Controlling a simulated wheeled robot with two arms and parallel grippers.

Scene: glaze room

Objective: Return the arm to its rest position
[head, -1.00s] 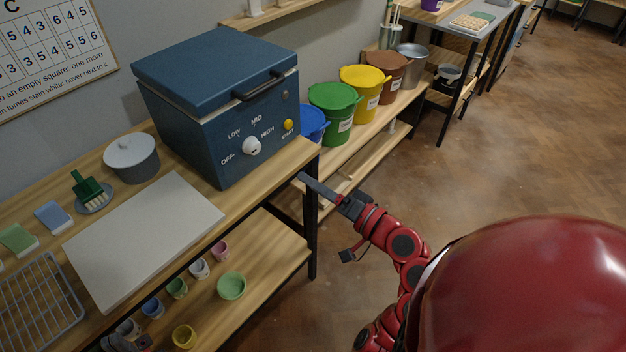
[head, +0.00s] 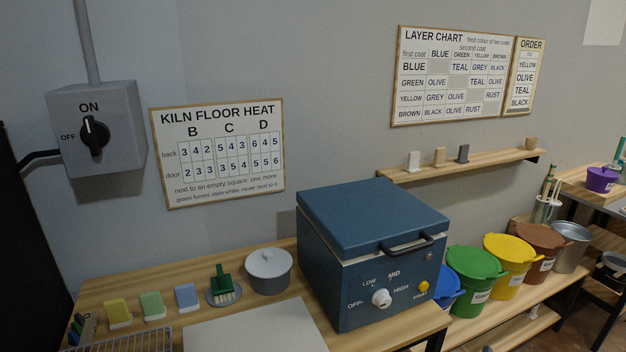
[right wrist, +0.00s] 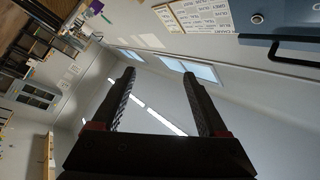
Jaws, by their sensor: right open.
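My right gripper (right wrist: 158,85) shows in the right wrist view with its two dark fingers spread apart and nothing between them. Beyond the fingers are the room's wall, ceiling and windows, tilted in the picture. The blue kiln's edge and handle (right wrist: 290,50) show at the upper right of that view, apart from the fingers. Neither arm nor gripper shows in the head view. My left gripper is not in either view.
The blue kiln (head: 370,250) stands lid down on the wooden bench, beside a lidded grey pot (head: 268,271) and a pale board (head: 258,328). Colored buckets (head: 475,280) line a low shelf to the right. A switch box (head: 95,130) is on the wall.

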